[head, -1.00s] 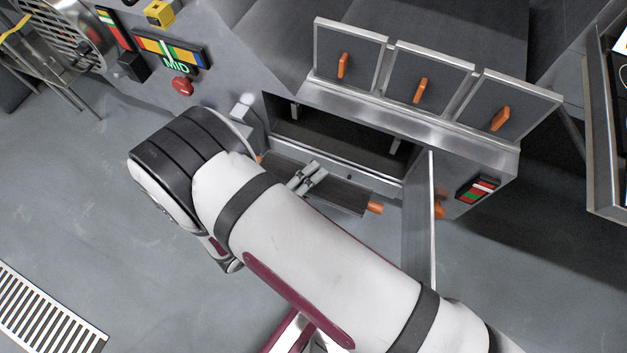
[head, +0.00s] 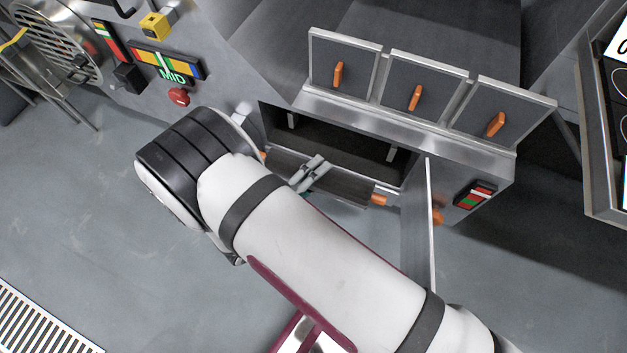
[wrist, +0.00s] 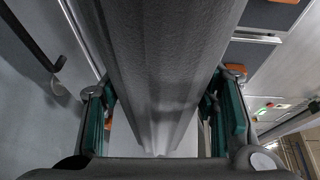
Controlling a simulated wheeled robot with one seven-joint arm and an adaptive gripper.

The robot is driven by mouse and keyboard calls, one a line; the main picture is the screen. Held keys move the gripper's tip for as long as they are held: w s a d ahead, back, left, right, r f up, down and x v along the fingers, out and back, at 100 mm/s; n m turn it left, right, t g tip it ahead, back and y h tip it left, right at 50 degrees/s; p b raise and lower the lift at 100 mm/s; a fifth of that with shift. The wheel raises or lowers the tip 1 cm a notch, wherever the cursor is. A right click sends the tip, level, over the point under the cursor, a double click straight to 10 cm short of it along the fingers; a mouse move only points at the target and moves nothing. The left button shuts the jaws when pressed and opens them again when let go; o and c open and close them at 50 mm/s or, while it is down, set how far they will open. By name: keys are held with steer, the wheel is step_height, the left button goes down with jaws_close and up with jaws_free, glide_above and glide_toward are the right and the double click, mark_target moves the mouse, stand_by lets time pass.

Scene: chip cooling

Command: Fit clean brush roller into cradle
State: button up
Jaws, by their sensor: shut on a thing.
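The brush roller (head: 345,187) is a dark grey bar with orange ends, held level along the front of an open bay (head: 335,145) in the machine. Its right orange end (head: 379,199) shows clear of my arm. My gripper (head: 310,173) is shut on the roller's middle. In the wrist view the grey roller (wrist: 160,70) runs between the teal-sided fingers and fills the centre. Two pale brackets, left (head: 291,120) and right (head: 392,153), show inside the bay; I cannot tell whether they form the cradle. The roller appears at the bay's lower front edge, apart from these brackets.
An open door (head: 418,220) stands out at the bay's right side, close to the roller's right end. Three flaps with orange handles (head: 416,97) stand above the bay. A red button (head: 179,97) is at left. The floor (head: 90,200) at left is clear.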

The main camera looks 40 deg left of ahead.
steer(key=w+a, duration=0.4)
steer(key=w, duration=1.3)
stand_by(1.0)
steer(key=shift+w+a, duration=0.1)
steer(key=shift+f, duration=1.15)
stand_by(1.3)
steer(key=o, duration=1.5)
steer(key=s, duration=0.4)
steer(key=s+a, duration=0.1)
steer(key=s, duration=0.3)
steer(key=s+a, duration=0.1)
steer(key=s, duration=0.3)
steer(key=shift+r, duration=0.35)
